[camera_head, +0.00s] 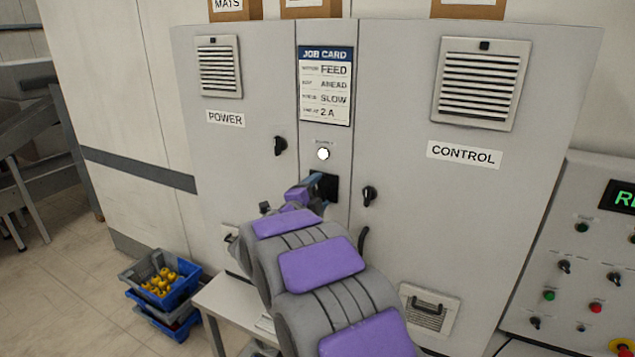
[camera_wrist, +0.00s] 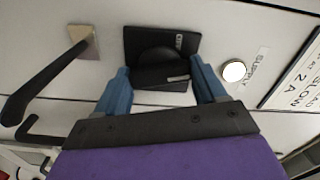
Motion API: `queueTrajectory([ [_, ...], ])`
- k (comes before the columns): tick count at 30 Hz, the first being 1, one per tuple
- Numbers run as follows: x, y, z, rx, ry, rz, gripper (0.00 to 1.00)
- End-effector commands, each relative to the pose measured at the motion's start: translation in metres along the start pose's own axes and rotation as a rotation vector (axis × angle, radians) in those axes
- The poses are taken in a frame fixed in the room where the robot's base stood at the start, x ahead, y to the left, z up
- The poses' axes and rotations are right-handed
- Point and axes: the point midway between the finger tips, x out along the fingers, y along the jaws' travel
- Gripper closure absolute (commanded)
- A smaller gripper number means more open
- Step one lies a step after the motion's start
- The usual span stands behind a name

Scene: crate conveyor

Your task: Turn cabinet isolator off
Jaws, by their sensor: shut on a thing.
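The cabinet isolator (camera_head: 328,190) is a black square plate with a rotary knob, on the narrow middle panel of the grey cabinet. In the wrist view the isolator knob (camera_wrist: 160,74) shows between my fingers, with a white mark on it and a small label on the plate. My gripper (camera_wrist: 162,88) has its blue fingers on both sides of the knob and is shut on it. In the head view my gripper (camera_head: 314,186) reaches the isolator and hides its left part. A round white supply lamp (camera_head: 323,154) sits just above the isolator.
Black door handles (camera_head: 369,195) and (camera_head: 280,146) flank the middle panel. A job card (camera_head: 325,86) hangs above. A control panel (camera_head: 590,270) stands at right. Blue crates (camera_head: 178,292) with yellow parts and a small white table (camera_head: 225,300) stand low at left.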

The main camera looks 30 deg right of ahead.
Motion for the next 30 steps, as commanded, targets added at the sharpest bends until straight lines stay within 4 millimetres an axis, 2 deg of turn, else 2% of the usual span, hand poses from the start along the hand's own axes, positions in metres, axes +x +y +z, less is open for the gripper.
queueTrajectory([
  [30,-0.0014,0.0027,-0.001,-0.967,-0.011,0.014,0.6],
])
